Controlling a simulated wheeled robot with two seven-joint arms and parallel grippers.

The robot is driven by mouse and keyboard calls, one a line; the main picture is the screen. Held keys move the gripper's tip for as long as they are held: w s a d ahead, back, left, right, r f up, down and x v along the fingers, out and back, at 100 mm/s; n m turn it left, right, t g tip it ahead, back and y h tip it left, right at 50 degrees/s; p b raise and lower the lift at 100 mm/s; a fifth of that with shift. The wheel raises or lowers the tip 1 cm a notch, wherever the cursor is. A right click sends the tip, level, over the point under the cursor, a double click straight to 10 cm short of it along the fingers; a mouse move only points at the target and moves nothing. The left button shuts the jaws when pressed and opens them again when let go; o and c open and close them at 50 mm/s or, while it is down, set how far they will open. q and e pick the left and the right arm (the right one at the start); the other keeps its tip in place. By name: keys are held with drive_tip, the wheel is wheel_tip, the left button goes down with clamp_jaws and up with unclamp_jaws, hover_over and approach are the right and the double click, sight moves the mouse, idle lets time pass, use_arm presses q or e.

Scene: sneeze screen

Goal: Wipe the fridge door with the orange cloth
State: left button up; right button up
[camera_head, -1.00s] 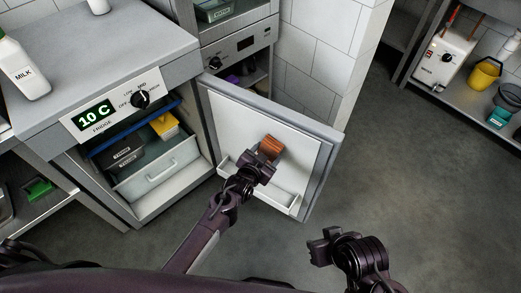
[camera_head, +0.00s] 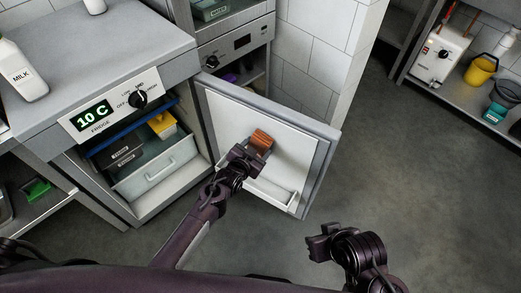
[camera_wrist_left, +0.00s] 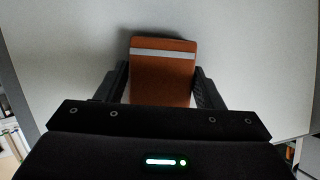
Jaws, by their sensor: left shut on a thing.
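The fridge door (camera_head: 290,137) stands open, its white inner face turned toward me with a shelf bin low on it. The orange cloth (camera_head: 262,139) is a small folded pad against or very close to that inner face; I cannot tell whether it touches. My left gripper (camera_head: 252,151) is shut on the cloth. In the left wrist view the cloth (camera_wrist_left: 162,70), with a pale stripe across it, sits between the two dark fingers, with the pale door panel (camera_wrist_left: 245,60) behind it. My right gripper (camera_head: 318,243) is empty over the floor at lower right; its jaw opening is unclear.
The open fridge (camera_head: 190,190) holds a clear drawer, dark boxes and a yellow box. A milk bottle (camera_head: 22,75) stands on the counter above. A shelf at right holds a yellow bucket (camera_head: 481,70). The floor right of the door is clear.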

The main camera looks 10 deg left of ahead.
use_arm(q)
drive_tip(key=shift+w+a, duration=0.3)
drive_tip(key=shift+a, duration=0.3)
drive_tip(key=shift+w+a, duration=0.25)
drive_tip(key=shift+a, duration=0.4)
drive_tip(key=shift+w+a, duration=0.3)
drive_tip(key=shift+a, duration=0.3)
drive_tip(key=shift+w+a+b, duration=0.2)
drive_tip(key=shift+w+a, duration=0.15)
drive_tip(key=shift+a, duration=0.35)
drive_tip(key=shift+w+a+b, duration=0.15)
drive_tip(key=shift+w+a, duration=0.15)
drive_tip(key=shift+a, duration=0.4)
drive_tip(key=shift+w+a+r, duration=0.15)
drive_tip(key=shift+w+a, duration=0.1)
drive_tip(key=shift+a, duration=0.1)
drive_tip(key=shift+s+a+p, duration=0.25)
drive_tip(key=shift+s+p, duration=0.3)
drive_tip(key=p, duration=0.3)
approach(242, 133)
wheel_tip(242, 133, down, 2)
drive_tip(key=shift+w+a+f, duration=0.1)
drive_tip(key=shift+a+f, duration=0.2)
drive_tip(key=shift+a, duration=0.05)
